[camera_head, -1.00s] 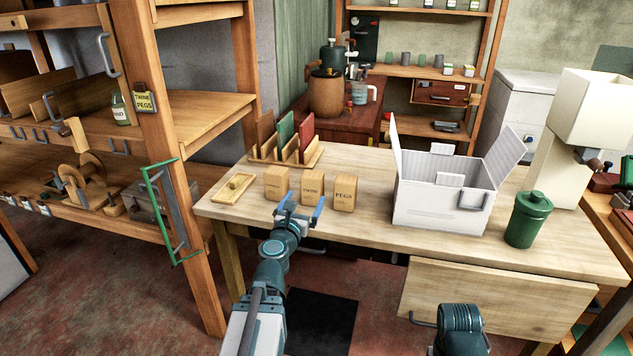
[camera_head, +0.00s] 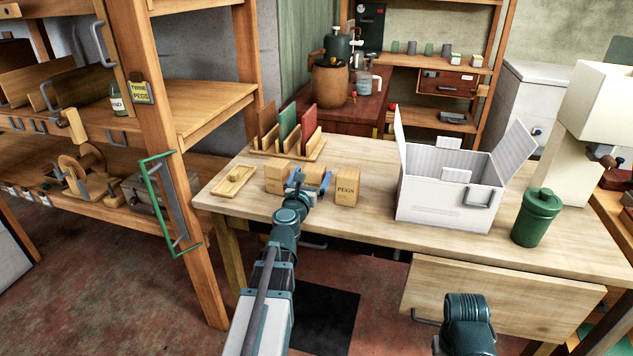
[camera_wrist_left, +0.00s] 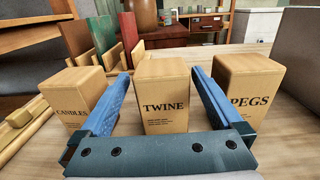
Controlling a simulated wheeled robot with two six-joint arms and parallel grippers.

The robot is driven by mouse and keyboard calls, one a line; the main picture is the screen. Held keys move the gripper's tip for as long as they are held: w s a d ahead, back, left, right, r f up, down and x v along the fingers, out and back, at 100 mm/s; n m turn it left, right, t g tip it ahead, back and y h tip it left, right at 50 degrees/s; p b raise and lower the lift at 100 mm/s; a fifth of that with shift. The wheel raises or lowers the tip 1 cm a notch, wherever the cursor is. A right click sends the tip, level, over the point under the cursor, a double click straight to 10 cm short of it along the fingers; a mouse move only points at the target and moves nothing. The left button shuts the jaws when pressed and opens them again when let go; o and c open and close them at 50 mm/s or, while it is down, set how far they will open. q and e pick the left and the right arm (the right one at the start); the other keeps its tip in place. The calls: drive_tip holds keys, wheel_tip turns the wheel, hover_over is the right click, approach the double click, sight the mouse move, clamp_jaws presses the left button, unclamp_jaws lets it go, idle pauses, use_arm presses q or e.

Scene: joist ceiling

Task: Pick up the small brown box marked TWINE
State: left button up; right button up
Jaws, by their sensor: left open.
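The small brown TWINE box (camera_wrist_left: 165,97) stands upright in the left wrist view, its marked face toward me, between my open left gripper's blue fingers. In the head view the TWINE box (camera_head: 313,171) is mostly hidden behind my left gripper (camera_head: 311,182). A gap shows between the box and each finger in the wrist view. The CANDLES box (camera_wrist_left: 76,103) stands just left of the left finger and the PEGS box (camera_wrist_left: 251,95) just right of the right finger. My right gripper does not show; only part of the right arm shows at lower right.
A wooden tray (camera_head: 233,181) lies left of the boxes, and a rack with coloured boards (camera_head: 288,150) stands behind them. An open white box (camera_head: 445,213) and a green canister (camera_head: 537,218) stand to the right. The wooden tabletop (camera_head: 375,200) is clear between PEGS and the white box.

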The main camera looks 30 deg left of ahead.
sight(317, 166)
use_arm(q)
drive_tip(key=shift+x, duration=2.65)
drive_tip(key=shift+d+r, duration=0.15)
drive_tip(key=shift+r, duration=0.05)
drive_tip(key=shift+c, duration=0.2)
drive_tip(key=c, duration=1.4)
